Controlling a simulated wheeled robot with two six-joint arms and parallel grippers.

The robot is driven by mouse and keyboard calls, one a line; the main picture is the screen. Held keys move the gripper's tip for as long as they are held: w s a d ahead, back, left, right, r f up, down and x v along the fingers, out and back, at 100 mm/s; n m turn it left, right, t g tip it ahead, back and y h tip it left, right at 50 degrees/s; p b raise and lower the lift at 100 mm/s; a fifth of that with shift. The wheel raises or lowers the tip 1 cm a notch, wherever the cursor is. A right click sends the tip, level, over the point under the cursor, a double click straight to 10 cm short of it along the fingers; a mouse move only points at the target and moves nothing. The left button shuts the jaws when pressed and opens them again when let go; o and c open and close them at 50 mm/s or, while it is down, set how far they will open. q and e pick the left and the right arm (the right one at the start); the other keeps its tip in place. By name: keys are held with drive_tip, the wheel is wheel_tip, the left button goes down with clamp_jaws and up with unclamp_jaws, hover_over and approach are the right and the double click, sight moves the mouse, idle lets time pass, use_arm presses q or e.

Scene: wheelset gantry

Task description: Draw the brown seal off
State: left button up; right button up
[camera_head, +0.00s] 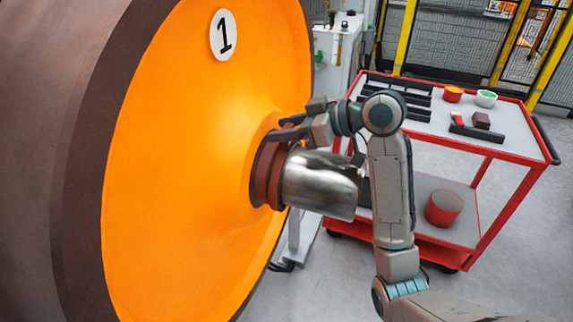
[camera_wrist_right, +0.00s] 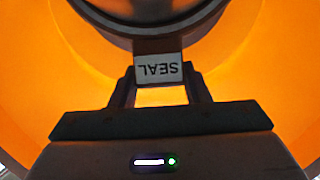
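The brown seal (camera_head: 268,175) is a ring around the axle, between the orange wheel face (camera_head: 190,130) and the bright metal axle end (camera_head: 318,183). My right gripper (camera_head: 283,128) is at the top of the seal. In the right wrist view, a white label reading SEAL (camera_wrist_right: 159,70) appears upside down on the seal's block. The fingers of my right gripper (camera_wrist_right: 159,80) lie along both sides of that block, with no gap visible, so they look shut on it. My left gripper is not in view.
A red cart (camera_head: 520,150) stands at the right, with black holders (camera_head: 395,95), small cups (camera_head: 486,98) and a dark block (camera_head: 481,120) on top. A reddish-brown cylinder (camera_head: 444,207) sits on its lower shelf.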

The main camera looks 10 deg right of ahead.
drive_tip(key=c, duration=0.5)
drive_tip(key=shift+s+d, duration=0.2)
drive_tip(key=shift+d, duration=0.2)
drive_tip(key=shift+c, duration=0.2)
drive_tip(key=shift+s+d, duration=0.6)
drive_tip(key=shift+d, duration=0.3)
drive_tip(key=shift+s+d+p, duration=0.3)
drive_tip(key=shift+s+d, duration=0.25)
drive_tip(key=shift+d, duration=0.15)
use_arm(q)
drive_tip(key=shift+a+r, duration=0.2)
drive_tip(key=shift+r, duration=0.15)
use_arm(e)
drive_tip(key=shift+d, duration=0.1)
